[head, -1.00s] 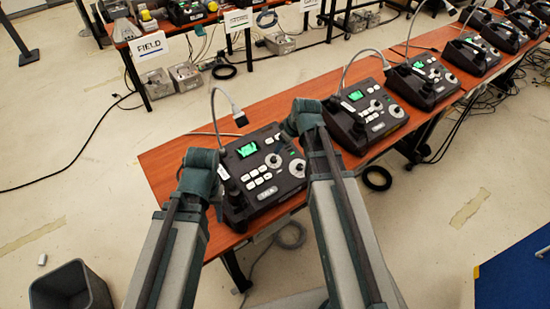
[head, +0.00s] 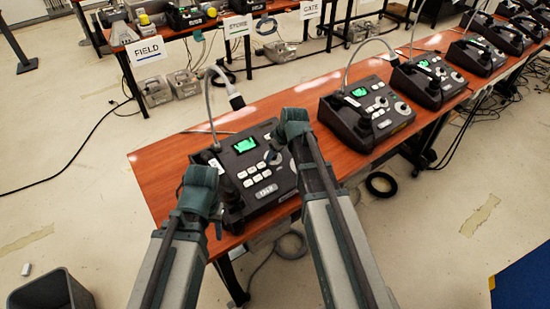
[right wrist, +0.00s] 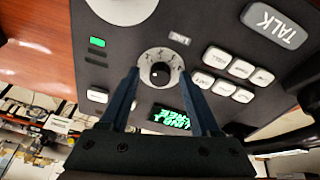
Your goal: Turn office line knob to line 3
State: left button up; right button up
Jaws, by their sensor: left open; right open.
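The nearest desk phone unit (head: 240,190) has a green lit screen (head: 244,145), white buttons and a gooseneck microphone. In the right wrist view, a black round knob (right wrist: 160,74) sits on a pale marked dial, beside the green screen (right wrist: 170,118). The dial's markings are too small to read. My right gripper (right wrist: 160,71) is open, its fingertips on either side of the knob; contact is unclear. In the head view my right wrist partly covers the knob area. My left gripper (head: 217,224) is open and empty by the unit's left edge.
More similar phone units (head: 368,112) stand along the orange table (head: 160,165) to the right. The right wrist view also shows a TALK button (right wrist: 275,25) and a larger white disc (right wrist: 122,8). A grey bin (head: 50,292) stands on the floor at lower left.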

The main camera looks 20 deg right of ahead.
jog(key=shift+c, duration=0.2)
grip_shut()
dwell(0.4)
jog(key=m, duration=0.3)
jog(key=shift+a, duration=0.1)
jog(key=m+h, duration=0.1)
jog(key=m, duration=0.8)
jog(key=shift+w+h+p, duration=0.1)
jog(key=shift+h+p, duration=0.2)
jog(key=shift+a+m, duration=0.1)
jog(key=shift+m, duration=1.7)
jog(key=shift+m+g, duration=0.3)
